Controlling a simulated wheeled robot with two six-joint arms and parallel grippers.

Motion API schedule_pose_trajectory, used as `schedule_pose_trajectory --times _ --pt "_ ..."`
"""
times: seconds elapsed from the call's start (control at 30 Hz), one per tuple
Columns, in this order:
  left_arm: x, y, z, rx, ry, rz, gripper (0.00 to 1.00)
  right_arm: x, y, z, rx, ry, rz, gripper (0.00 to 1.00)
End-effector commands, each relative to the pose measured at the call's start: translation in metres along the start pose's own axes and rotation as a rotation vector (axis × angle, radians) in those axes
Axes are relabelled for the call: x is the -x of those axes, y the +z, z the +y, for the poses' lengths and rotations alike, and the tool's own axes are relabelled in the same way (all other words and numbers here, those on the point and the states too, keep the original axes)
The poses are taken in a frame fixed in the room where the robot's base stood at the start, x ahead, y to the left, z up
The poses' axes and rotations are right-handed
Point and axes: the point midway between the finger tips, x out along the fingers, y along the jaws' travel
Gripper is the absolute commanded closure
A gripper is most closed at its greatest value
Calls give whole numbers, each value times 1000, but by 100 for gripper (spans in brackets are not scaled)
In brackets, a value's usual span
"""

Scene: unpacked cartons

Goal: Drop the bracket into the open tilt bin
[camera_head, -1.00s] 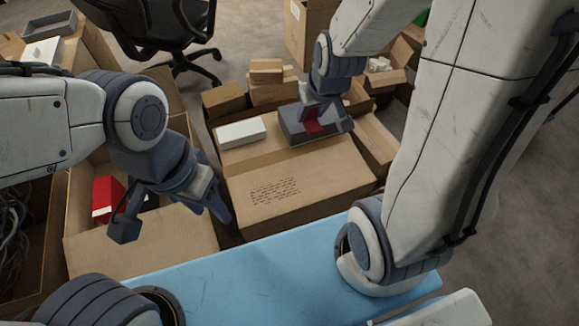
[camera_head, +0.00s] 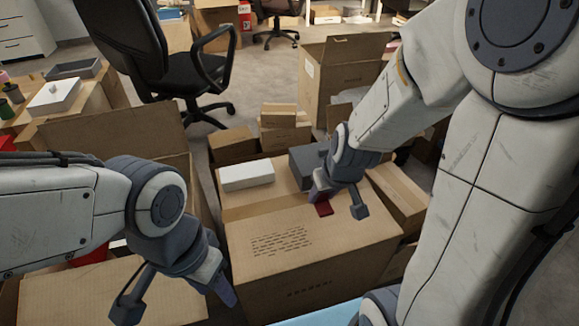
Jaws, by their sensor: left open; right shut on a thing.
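The bracket (camera_head: 324,208) is a small red piece at the fingers of my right gripper (camera_head: 319,194), which is shut on it. It shows low over the top of a large cardboard carton (camera_head: 285,243); I cannot tell whether it touches the carton. The tilt bin (camera_head: 303,165) is dark grey and sits on the same carton, just behind the bracket. My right wrist hides much of the bin, including its opening. My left gripper (camera_head: 224,288) is open and empty, pointing down beside the carton's left side.
A white box (camera_head: 246,175) lies on the carton left of the bin. Smaller cartons (camera_head: 284,125) stand behind, and another carton (camera_head: 399,196) is at the right. An open carton (camera_head: 85,303) is under my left arm. A black office chair (camera_head: 170,70) stands behind.

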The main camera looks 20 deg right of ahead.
Motion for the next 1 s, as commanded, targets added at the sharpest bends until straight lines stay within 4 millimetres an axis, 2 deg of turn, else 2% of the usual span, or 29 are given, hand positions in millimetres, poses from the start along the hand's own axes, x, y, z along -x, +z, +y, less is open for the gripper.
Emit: schedule_pose_trajectory --times 0.03,0.1,0.27,0.5,0.57,0.7,0.83,1.0 --pt "17 -1 1 0 0 0 50 3 -4 1 0 7 -11 100" --pt "31 -2 2 0 0 0 50 1 -9 5 1 26 -14 100" --pt "57 -3 4 0 0 0 50 -8 -15 7 4 37 -13 100" --pt "89 -5 6 0 0 0 50 -18 -18 -4 1 -2 -8 100" --pt "72 -4 5 0 0 1 50 -40 -25 -5 1 0 0 100" --pt "62 -3 4 0 0 -1 50 -65 -43 -8 1 1 1 100" --pt "57 -3 4 0 0 -1 50 -82 -57 -10 1 1 1 100" --pt "55 -3 4 0 0 0 50 -91 -65 -11 0 2 0 100"
